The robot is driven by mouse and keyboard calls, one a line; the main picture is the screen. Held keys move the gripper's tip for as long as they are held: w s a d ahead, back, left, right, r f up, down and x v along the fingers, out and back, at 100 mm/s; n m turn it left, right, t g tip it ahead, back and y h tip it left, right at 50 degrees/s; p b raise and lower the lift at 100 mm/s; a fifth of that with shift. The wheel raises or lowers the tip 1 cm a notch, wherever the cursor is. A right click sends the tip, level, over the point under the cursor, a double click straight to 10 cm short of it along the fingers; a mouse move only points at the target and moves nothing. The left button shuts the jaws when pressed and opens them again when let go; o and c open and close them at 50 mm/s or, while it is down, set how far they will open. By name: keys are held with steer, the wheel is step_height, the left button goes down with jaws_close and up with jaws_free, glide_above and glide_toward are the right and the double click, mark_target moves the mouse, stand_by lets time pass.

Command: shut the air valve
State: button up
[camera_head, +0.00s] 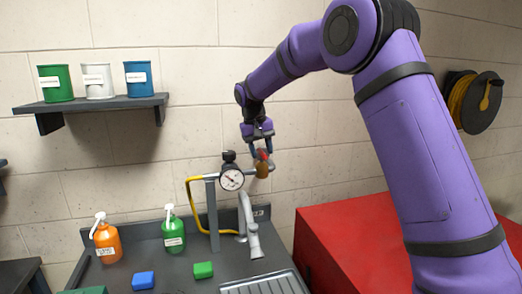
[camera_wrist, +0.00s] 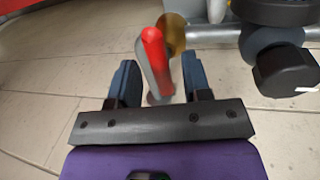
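The air valve has a brass body (camera_head: 262,171) at the right end of a grey pipe, beside a round white gauge (camera_head: 232,180). Its red lever (camera_head: 262,154) stands up from the body, between my fingers. In the wrist view the red lever (camera_wrist: 154,50) shows with a grey part alongside it, and the brass body (camera_wrist: 173,32) is behind. My gripper (camera_head: 262,149) is above the valve, pointing down. In the wrist view my gripper (camera_wrist: 160,78) is open, with a finger on each side of the lever and visible gaps. Contact cannot be seen.
A black fitting (camera_head: 229,157) sits close left of the valve, above the gauge. A yellow hose (camera_head: 192,200) and grey post (camera_head: 212,215) stand below. Orange (camera_head: 107,243) and green (camera_head: 174,236) bottles stand on the bench. A red cabinet (camera_head: 335,235) is right.

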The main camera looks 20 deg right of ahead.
steer(key=shift+r, duration=0.15)
step_height(320, 180, up, 10)
steer(key=a, duration=0.2)
steer(key=shift+r, duration=0.15)
stand_by(0.5)
steer(key=s+d+r+t+y, duration=0.1)
steer(key=s+d+r, duration=0.25)
steer(key=s, duration=0.85)
steer(key=s+d+r+t, duration=0.2)
steer(key=s+d+r, duration=0.15)
steer(key=s, duration=0.75)
steer(key=s+d+f, duration=0.1)
steer(key=s+f, duration=0.2)
steer(key=s, duration=0.4)
steer(key=s+d+f+t, duration=0.1)
steer(key=s+f, duration=0.3)
steer(key=s, duration=0.3)
steer(key=s+d+f+t+y, duration=0.1)
steer(key=s+f, duration=0.2)
steer(key=s, duration=0.4)
steer(key=shift+s+f, duration=0.3)
steer(key=shift+s, duration=0.05)
